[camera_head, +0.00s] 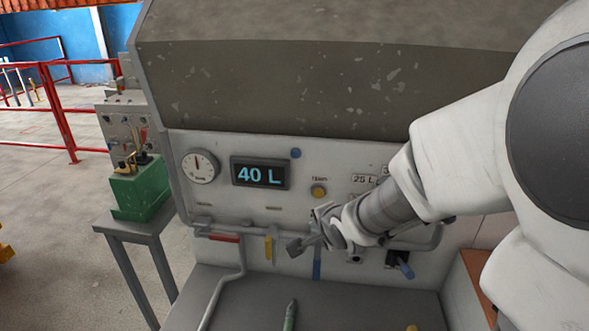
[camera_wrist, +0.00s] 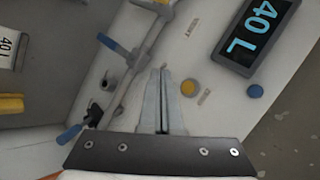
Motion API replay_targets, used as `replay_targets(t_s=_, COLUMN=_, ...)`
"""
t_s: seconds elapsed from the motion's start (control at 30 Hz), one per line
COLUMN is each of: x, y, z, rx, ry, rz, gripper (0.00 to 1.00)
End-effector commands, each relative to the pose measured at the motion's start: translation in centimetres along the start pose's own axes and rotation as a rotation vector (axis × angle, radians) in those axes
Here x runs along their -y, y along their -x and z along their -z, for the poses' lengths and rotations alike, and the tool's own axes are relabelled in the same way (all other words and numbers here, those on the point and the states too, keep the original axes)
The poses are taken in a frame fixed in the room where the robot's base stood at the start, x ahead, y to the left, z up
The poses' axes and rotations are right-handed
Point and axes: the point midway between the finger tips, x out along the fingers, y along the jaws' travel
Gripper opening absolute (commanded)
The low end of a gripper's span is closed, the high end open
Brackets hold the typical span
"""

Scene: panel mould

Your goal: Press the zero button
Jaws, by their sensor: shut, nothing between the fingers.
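The panel has a display (camera_head: 261,174) reading "40 L", also at the upper right of the wrist view (camera_wrist: 257,32). A round yellow button (camera_head: 319,191) sits right of the display under a small label too blurred to read; it also shows in the wrist view (camera_wrist: 189,86). A small round blue button (camera_head: 296,153) is above it, at the display's upper right corner, also seen in the wrist view (camera_wrist: 255,91). No readable "zero" label shows. My gripper (camera_head: 293,248) is shut and empty, below the yellow button; in the wrist view its fingertips (camera_wrist: 161,72) appear beside that button.
A round gauge (camera_head: 201,166) is left of the display. A pipe, a red handle (camera_head: 224,238), a yellow handle (camera_head: 268,247) and blue levers (camera_head: 405,269) are lower on the panel. A green box (camera_head: 141,188) stands on a side table at left. My arm covers the panel's right side.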

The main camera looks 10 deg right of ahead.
Motion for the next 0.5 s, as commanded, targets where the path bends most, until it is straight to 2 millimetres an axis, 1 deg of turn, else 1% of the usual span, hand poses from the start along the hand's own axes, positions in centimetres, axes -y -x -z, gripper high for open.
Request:
replay_targets(t_s=0.13, x=0.2, y=-0.2, z=0.2, rx=0.0, ry=0.001, rz=0.0, gripper=0.0)
replay_targets(t_s=0.23, x=0.6, y=-0.8, z=0.6, rx=0.0, ry=0.001, rz=-0.002, gripper=0.0)
replay_targets(t_s=0.5, x=2.5, y=-3.5, z=2.6, rx=-0.001, ry=0.001, rz=-0.002, gripper=0.0)
